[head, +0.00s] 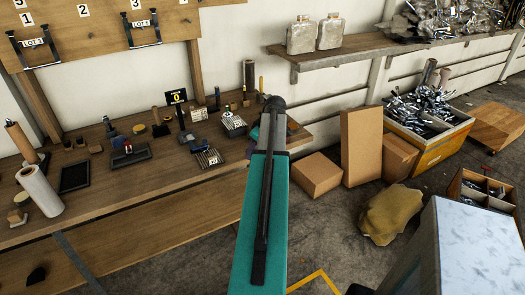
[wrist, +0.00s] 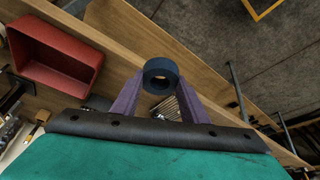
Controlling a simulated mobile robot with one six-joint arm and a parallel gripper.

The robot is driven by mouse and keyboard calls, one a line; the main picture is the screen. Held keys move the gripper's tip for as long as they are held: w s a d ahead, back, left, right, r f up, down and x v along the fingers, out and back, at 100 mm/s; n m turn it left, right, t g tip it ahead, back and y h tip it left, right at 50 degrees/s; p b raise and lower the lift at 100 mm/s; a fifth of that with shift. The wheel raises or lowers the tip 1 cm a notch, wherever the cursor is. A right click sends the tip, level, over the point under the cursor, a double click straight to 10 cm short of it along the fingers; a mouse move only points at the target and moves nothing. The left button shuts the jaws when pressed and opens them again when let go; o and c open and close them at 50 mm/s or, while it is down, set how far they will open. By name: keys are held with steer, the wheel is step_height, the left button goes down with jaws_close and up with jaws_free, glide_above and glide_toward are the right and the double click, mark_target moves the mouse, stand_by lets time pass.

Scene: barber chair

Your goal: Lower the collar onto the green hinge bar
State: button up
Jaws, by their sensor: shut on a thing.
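The collar is a dark blue ring (wrist: 161,64) at the middle of the wrist view. My gripper (wrist: 161,80) has two purple fingers, shut on the ring from its left and right sides. The ring's hole faces the wrist camera and looks empty. A striped tan block (wrist: 167,109) shows partly between the fingers, below the ring in the picture. In the head view my teal arm hides most of the gripper and the collar. I cannot make out a green hinge bar for certain in either view.
A wooden bench (head: 110,190) on the left carries small blocks, a dark tray (head: 75,177) and a white roll (head: 40,190). A red box (wrist: 58,55) lies left of the gripper in the wrist view. Cardboard boxes (head: 361,147) and a metal-filled crate (head: 432,150) stand at right.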

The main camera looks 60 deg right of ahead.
steer(key=w+a+r, duration=0.4)
steer(key=w+a, duration=1)
steer(key=a, duration=0.1)
steer(key=w+a+r, duration=0.4)
steer(key=w+a, duration=0.9)
steer(key=a, duration=0.2)
steer(key=w+a+r, duration=0.2)
steer(key=a, duration=0.9)
steer(key=w+a+r+n, duration=0.1)
steer(key=w+a+r, duration=0.1)
steer(key=a, duration=1)
steer(key=w+a+r, duration=0.2)
steer(key=a+r, duration=0.1)
steer(key=a, duration=0.9)
steer(key=shift+r+y, duration=0.15)
steer(key=shift+y, duration=0.15)
steer(key=shift+a, duration=0.1)
